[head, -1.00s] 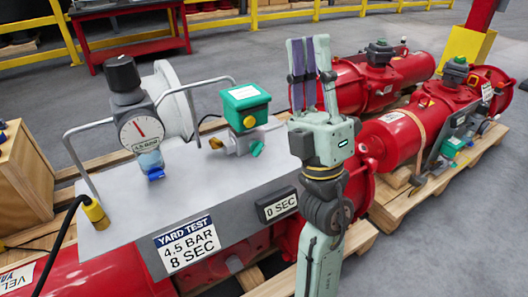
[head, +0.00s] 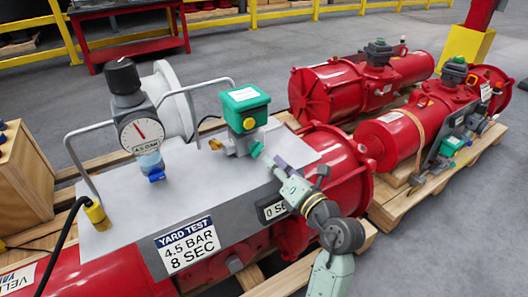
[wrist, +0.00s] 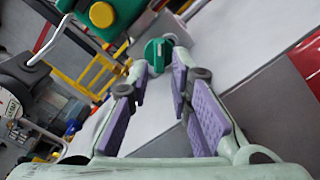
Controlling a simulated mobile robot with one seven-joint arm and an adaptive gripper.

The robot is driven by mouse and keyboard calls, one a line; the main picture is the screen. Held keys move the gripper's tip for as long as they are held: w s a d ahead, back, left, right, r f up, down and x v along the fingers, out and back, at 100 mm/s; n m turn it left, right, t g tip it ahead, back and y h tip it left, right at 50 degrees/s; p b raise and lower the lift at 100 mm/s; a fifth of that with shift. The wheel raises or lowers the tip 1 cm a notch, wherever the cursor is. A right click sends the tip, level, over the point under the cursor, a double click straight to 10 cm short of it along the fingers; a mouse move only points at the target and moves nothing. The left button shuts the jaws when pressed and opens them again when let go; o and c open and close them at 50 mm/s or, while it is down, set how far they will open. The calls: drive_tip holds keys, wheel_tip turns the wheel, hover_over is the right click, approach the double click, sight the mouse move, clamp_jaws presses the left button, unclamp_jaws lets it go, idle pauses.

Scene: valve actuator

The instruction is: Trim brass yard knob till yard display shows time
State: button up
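On the grey bench plate stands a green-capped valve unit (head: 245,104) with a brass-yellow round knob (head: 249,123) on its front. The brass knob also shows in the wrist view (wrist: 102,14). Below it, a green knob (head: 256,149) sits on the valve body; in the wrist view the green knob (wrist: 157,52) lies between and just beyond my fingertips. My gripper (head: 272,164) is open, close to the green knob; contact cannot be told. The yard display (head: 274,210) is partly covered by my arm and shows "0 S". The yard plate (head: 187,245) reads 4.5 BAR, 8 SEC.
A gauge (head: 141,133) with a black-topped regulator (head: 123,75) and metal handles stand left of the valve. A red cylinder (head: 338,165) lies behind my arm. More red actuators rest on pallets at the right. Grey floor is free at the lower right.

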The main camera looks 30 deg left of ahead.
sight(261, 151)
drive_tip(key=x, duration=0.5)
drive_tip(key=shift+a, duration=0.1)
drive_tip(key=shift+c, duration=0.5)
clamp_jaws()
